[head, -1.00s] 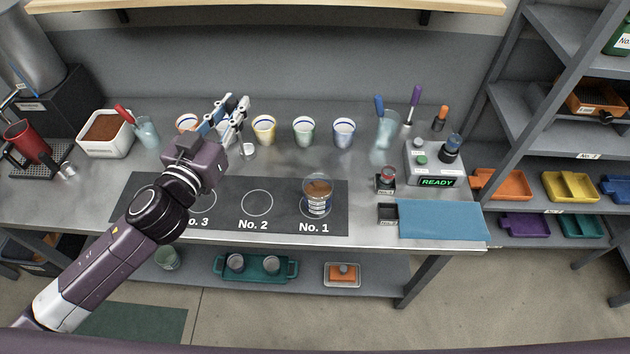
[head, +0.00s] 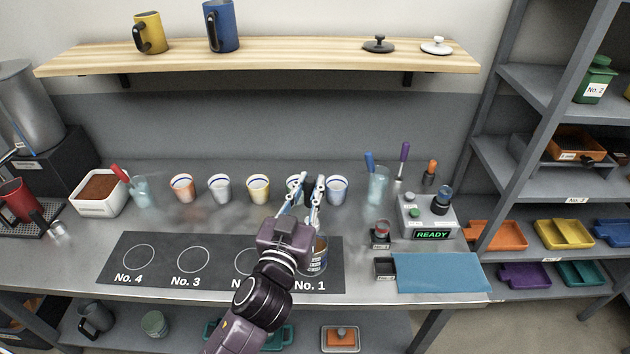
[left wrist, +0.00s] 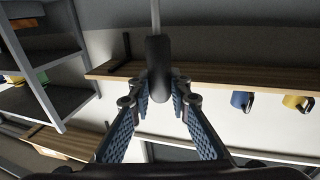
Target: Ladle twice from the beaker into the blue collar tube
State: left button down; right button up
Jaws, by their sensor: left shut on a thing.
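My left gripper (head: 304,192) is over the No. 1 end of the dark mat, in front of the row of cups. It is shut on a black handle (left wrist: 158,68) with a thin metal rod (left wrist: 155,15), seen in the left wrist view. I cannot make out the ladle's bowl. A clear vessel with brown contents (head: 320,252) stands at No. 1, partly hidden by the gripper; it seems to be the beaker. I cannot tell which thing is the blue collar tube. My right gripper is not in view.
A control box (head: 428,218) reads READY, behind a blue cloth (head: 440,272). Mat places No. 4 and No. 3 are bare.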

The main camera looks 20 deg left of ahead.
pick_arm(q)
jog(key=shift+d+f, duration=0.1)
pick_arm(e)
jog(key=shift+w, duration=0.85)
pick_arm(q)
notch_tip(320, 180, down, 4)
jog(key=b, duration=0.3)
jog(key=shift+r, duration=0.25)
notch_tip(320, 180, down, 8)
jog(key=b, duration=0.6)
jog(key=shift+r+b, duration=0.2)
jog(key=shift+b, duration=0.15)
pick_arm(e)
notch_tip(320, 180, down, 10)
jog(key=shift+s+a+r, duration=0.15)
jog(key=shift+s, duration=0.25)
pick_arm(q)
jog(key=shift+r, duration=0.1)
jog(key=shift+r, duration=0.1)
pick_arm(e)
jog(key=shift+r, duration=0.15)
pick_arm(q)
jog(key=shift+r+p, duration=3.65)
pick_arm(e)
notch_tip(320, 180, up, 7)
pick_arm(q)
jog(key=shift+r, duration=0.1)
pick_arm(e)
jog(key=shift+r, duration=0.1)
